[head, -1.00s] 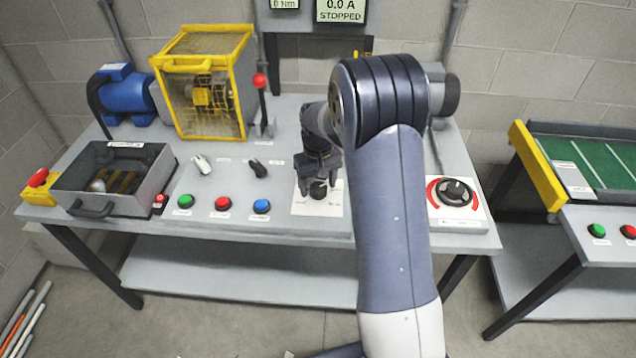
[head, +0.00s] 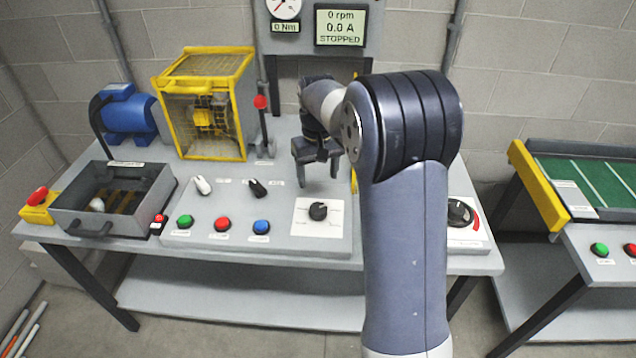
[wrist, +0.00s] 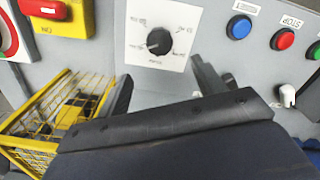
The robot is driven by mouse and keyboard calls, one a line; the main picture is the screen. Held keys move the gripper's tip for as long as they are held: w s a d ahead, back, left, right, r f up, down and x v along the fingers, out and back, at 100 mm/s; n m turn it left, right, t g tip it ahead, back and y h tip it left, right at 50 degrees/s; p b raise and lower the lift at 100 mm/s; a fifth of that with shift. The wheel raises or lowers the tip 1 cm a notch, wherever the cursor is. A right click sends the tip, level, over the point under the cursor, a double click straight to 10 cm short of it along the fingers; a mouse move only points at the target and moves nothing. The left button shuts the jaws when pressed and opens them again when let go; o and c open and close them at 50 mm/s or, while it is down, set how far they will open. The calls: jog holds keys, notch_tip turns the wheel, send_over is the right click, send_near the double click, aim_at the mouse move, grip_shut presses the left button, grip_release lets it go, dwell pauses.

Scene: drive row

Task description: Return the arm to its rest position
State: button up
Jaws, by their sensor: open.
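My gripper (head: 318,172) is open and empty, raised above the bench behind the black selector knob (head: 318,210). It is apart from the knob, which sits on a white label plate. In the wrist view, the knob (wrist: 159,41) shows beyond the two spread fingers, with nothing between them. My arm rises at the right of the head view and bends back toward the bench. It covers part of the round dial (head: 461,213) on its white plate.
Green (head: 184,222), red (head: 222,224) and blue (head: 261,227) buttons line the bench front. A yellow guard cage (head: 205,105), a red-tipped lever (head: 262,120) and a blue motor (head: 127,114) stand behind. An open grey tray (head: 72,222) is at left. The display (head: 341,27) reads stopped.

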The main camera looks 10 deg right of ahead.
aim_at(318, 207)
dwell(0.3)
notch_tip(318, 207, down, 11)
jog(key=shift+r, duration=0.1)
jog(key=shift+p, duration=0.3)
jog(key=shift+m, duration=0.3)
